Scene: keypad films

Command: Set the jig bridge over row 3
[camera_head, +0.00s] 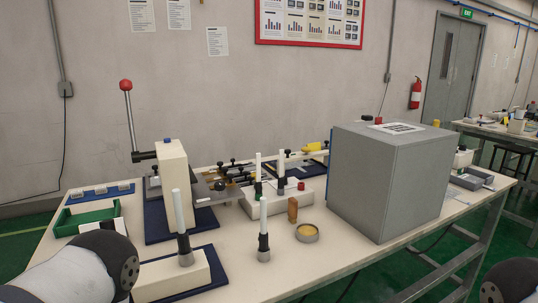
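I cannot pick out the jig bridge or row 3 with certainty. A grey metal plate fixture with black knobs (217,189) sits beside a cream lever press (174,178), at mid table. Behind it are dark fixtures with black knobs and brass-coloured parts, too small to read. White rods with black collars stand upright: one (179,212) on a cream block at the front, one (263,215) on the bare table, and two on a white block (298,197) farther back. Neither gripper shows. Only parts of my arms show, at the lower left and lower right corners.
A large grey box (388,178) fills the table's right side and hides what is behind it. A green tray (87,217) lies left. The front middle of the tabletop (290,270) is clear.

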